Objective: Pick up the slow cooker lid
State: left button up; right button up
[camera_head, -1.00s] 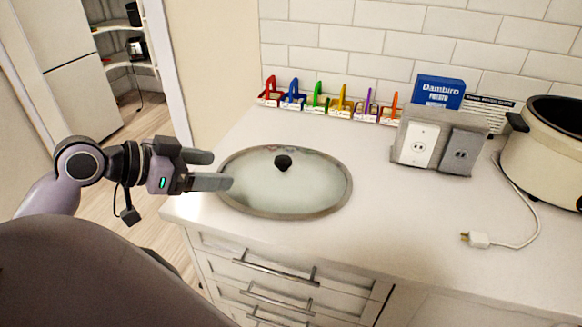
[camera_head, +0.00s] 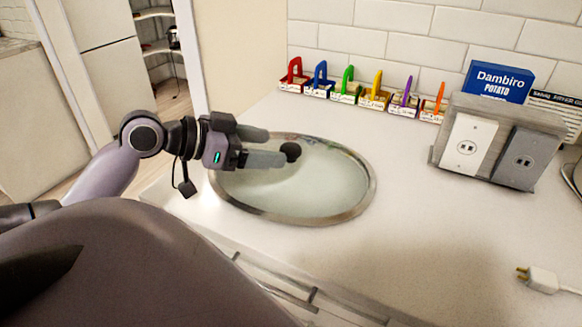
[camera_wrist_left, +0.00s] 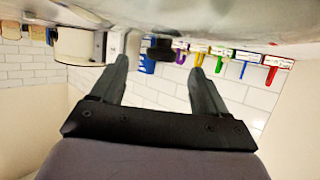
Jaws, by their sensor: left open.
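The slow cooker lid (camera_head: 320,195) is an oval glass lid with a metal rim and a black knob (camera_head: 290,151), lying on the white counter. My left gripper (camera_head: 276,147) is open and reaches over the lid's left part, its fingertips beside the knob. In the left wrist view, which looks upside down, the dark knob (camera_wrist_left: 160,49) shows between and beyond the two fingers (camera_wrist_left: 159,62). The knob is not gripped. The slow cooker (camera_head: 577,170) is cut off at the right edge of the head view. My right gripper is not in view.
A row of coloured padlock-like items (camera_head: 374,96) stands along the wall. An outlet box (camera_head: 495,145) and a blue Dambiro Potato box (camera_head: 497,82) stand at the back right. A white plug (camera_head: 540,280) lies at the right. The counter (camera_head: 430,230) right of the lid is clear.

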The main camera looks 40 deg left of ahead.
aim_at(285, 148)
pick_arm(q)
jog(key=shift+x, duration=2.3)
jog(key=shift+a, duration=0.1)
grip_shut()
